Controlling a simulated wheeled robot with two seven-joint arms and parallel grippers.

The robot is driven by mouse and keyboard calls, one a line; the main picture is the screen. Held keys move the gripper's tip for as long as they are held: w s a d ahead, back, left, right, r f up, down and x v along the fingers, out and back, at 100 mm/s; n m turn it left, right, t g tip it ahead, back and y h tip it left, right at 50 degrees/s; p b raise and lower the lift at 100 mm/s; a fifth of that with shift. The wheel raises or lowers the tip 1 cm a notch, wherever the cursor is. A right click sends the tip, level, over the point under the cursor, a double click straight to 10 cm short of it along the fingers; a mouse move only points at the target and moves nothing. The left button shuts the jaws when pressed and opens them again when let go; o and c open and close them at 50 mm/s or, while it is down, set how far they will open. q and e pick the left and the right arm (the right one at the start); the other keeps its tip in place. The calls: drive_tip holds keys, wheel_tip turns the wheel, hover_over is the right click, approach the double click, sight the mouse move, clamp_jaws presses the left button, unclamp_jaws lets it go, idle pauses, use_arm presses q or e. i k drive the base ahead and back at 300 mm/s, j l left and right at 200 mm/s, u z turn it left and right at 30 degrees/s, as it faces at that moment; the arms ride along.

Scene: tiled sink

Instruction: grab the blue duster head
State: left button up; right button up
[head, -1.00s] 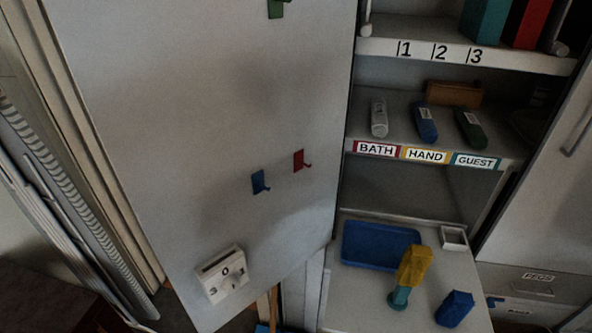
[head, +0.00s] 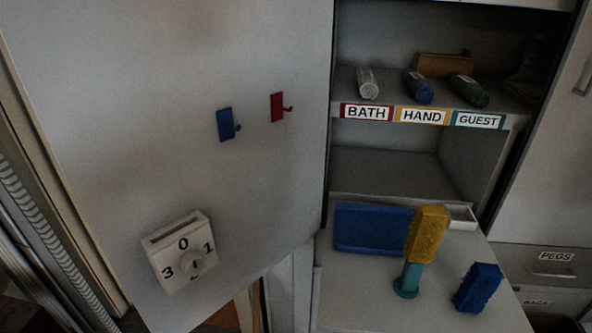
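The blue duster head (head: 478,288) is a rough blue block on the light counter at the lower right, standing slightly tilted to the view. To its left a yellow duster head (head: 427,234) sits on a teal handle or stand (head: 408,281), upright on the same counter. The blue and yellow pieces are apart. Neither of my grippers is in the head view.
A blue tray (head: 372,229) and a small white box (head: 461,217) lie behind the yellow head. Shelves above hold rolled items over BATH, HAND and GUEST labels (head: 422,116). An open door panel (head: 170,100) with hooks and a dial box (head: 181,250) fills the left.

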sight(482, 280)
drive_tip(key=l+z, duration=0.25)
drive_tip(key=z, duration=0.2)
drive_tip(key=l+z, duration=0.25)
drive_tip(key=z, duration=0.25)
